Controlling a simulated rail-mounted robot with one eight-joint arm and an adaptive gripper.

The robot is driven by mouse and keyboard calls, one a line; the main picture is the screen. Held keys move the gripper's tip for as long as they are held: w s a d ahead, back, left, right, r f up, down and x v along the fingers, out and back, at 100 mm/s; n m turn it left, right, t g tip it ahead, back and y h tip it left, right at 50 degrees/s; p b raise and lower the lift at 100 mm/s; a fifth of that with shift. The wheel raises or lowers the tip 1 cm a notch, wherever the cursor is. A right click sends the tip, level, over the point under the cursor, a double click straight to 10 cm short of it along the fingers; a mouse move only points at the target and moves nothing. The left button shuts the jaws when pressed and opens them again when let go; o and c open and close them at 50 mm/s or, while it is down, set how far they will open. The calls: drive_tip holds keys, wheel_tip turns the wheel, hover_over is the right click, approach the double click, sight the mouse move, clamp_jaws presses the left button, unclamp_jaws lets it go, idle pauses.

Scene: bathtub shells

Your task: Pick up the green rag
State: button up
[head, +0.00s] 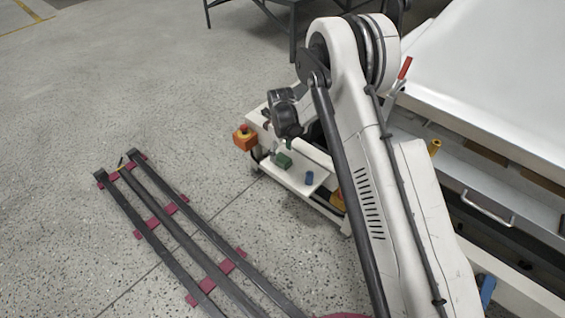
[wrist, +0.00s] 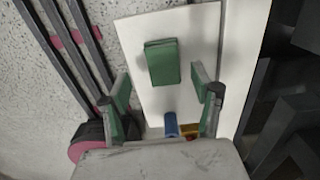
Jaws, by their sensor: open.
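The green rag (head: 283,161) looks like a small folded green block lying on a white shelf (head: 305,186). In the wrist view the rag (wrist: 162,62) lies on the white shelf (wrist: 197,30), a little beyond my fingertips and between their lines. My gripper (wrist: 160,85) is open and empty, with green pads on its two fingers. In the head view my gripper (head: 285,140) is small and dark, close to the rag; its fingers are partly hidden there.
A blue cylinder (head: 309,178) stands on the shelf near the rag; it also shows in the wrist view (wrist: 171,124), beside something yellow. An orange box with a red button (head: 245,137) is left of the shelf. Dark rails (head: 175,225) lie on the speckled floor.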

sight(283, 158)
drive_tip(key=f, duration=0.1)
drive_tip(key=f+b, duration=0.1)
drive_tip(key=f, duration=0.2)
drive_tip(key=shift+w+d+f+b, duration=0.1)
drive_tip(key=shift+d+f+b, duration=0.05)
drive_tip(key=shift+d+b, duration=0.15)
drive_tip(key=c, duration=1.2)
drive_tip(key=shift+r+p, duration=0.35)
drive_tip(key=shift+r, duration=0.3)
wheel_tip(283, 158, up, 4)
drive_tip(key=shift+a+f+p, duration=0.15)
drive_tip(key=shift+f+p, duration=0.05)
drive_tip(key=shift+p, duration=0.6)
drive_tip(key=s+a+r+p, duration=0.1)
drive_tip(key=s+r, duration=0.1)
drive_tip(key=s, duration=0.1)
drive_tip(key=s+a+r+p, duration=0.1)
drive_tip(key=s+a+r, duration=0.1)
drive_tip(key=s, duration=0.2)
drive_tip(key=s+a+r+p, duration=0.1)
drive_tip(key=s+a+r, duration=0.1)
drive_tip(key=s, duration=0.1)
drive_tip(key=shift+s+a+r, duration=0.15)
drive_tip(key=shift+a, duration=0.05)
